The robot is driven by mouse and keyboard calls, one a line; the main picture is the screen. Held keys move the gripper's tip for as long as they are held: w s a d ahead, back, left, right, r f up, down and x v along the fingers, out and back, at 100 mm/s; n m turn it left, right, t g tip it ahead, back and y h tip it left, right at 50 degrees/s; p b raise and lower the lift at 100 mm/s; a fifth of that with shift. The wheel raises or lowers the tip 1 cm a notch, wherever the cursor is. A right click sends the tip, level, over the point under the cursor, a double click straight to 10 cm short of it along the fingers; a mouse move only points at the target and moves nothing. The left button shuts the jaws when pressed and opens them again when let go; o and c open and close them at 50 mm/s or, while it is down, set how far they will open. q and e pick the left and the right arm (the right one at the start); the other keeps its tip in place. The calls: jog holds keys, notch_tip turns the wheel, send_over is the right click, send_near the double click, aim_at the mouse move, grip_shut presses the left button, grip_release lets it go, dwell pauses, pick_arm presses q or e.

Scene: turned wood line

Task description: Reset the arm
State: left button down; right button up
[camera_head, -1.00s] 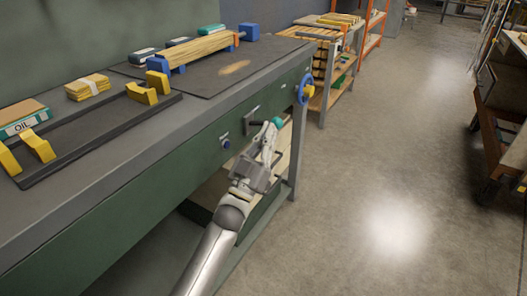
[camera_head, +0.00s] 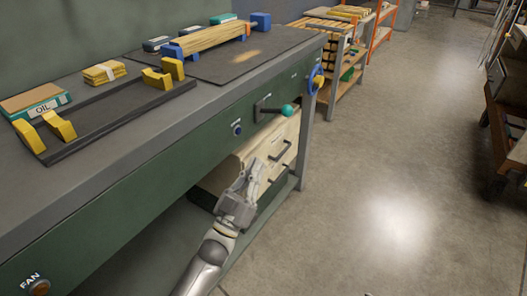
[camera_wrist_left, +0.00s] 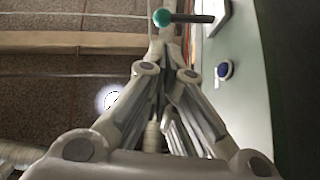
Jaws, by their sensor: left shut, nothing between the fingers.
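My left gripper (camera_head: 250,178) is shut and empty in the head view. It hangs in front of the green workbench (camera_head: 190,150), below the lever with the teal ball knob (camera_head: 287,110), and is apart from it. The gripper's closed fingers also show in the left wrist view (camera_wrist_left: 165,45), with the teal knob (camera_wrist_left: 162,18) showing just past their tips. My right gripper is in neither view.
A drawer unit (camera_head: 272,150) stands under the bench, behind the gripper. Shelves (camera_head: 345,65) stand beyond. The floor (camera_head: 390,150) to the right is clear.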

pick_arm(q)
jog(key=shift+s+a+f, duration=0.15)
jog(key=shift+s+f, duration=0.1)
jog(key=shift+y, duration=0.3)
